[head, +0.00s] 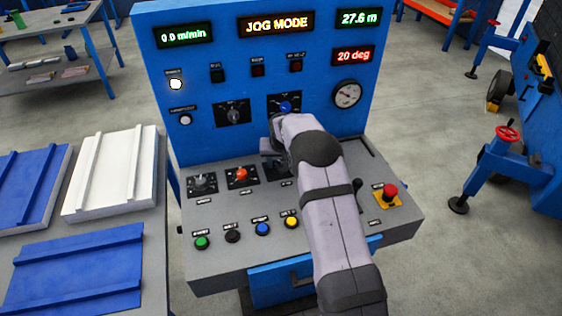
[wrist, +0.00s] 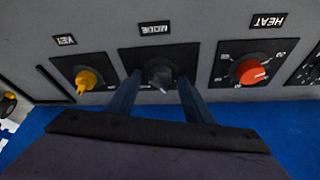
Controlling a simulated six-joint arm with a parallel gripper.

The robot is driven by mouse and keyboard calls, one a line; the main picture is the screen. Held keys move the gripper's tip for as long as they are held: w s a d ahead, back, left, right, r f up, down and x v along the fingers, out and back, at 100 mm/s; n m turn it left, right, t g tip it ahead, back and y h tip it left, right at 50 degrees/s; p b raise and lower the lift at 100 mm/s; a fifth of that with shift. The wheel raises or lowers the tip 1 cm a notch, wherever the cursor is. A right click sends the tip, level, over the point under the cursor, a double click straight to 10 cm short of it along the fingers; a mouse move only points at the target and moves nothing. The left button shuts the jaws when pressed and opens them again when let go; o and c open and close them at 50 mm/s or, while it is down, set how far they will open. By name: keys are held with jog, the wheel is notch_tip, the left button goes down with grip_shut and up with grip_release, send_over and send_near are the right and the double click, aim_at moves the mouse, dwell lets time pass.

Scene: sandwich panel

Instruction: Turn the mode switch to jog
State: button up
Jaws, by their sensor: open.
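The mode switch (wrist: 158,76) is a dark grey knob on a black plate under an upside-down MODE label in the wrist view. In the head view my arm hides it. My gripper (wrist: 160,82) is open, with one finger on each side of the knob. Contact between the fingers and the knob cannot be told. In the head view my gripper (head: 270,148) is over the back of the sloped console, partly hidden by my wrist. The upper middle display (head: 276,24) reads JOG MODE.
Several push buttons, including a green one (head: 201,242), line the console front. A red emergency button (head: 389,191) sits at right. Panels lie on a table at left.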

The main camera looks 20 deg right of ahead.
jog(key=shift+f, duration=0.15)
jog(key=c, duration=1)
jog(key=shift+c, duration=0.2)
jog(key=shift+n, duration=0.4)
jog(key=shift+d+n+y, duration=0.1)
jog(key=shift+n+y, duration=0.5)
jog(key=shift+n, duration=0.5)
jog(key=o, duration=1)
jog(key=shift+o, duration=0.2)
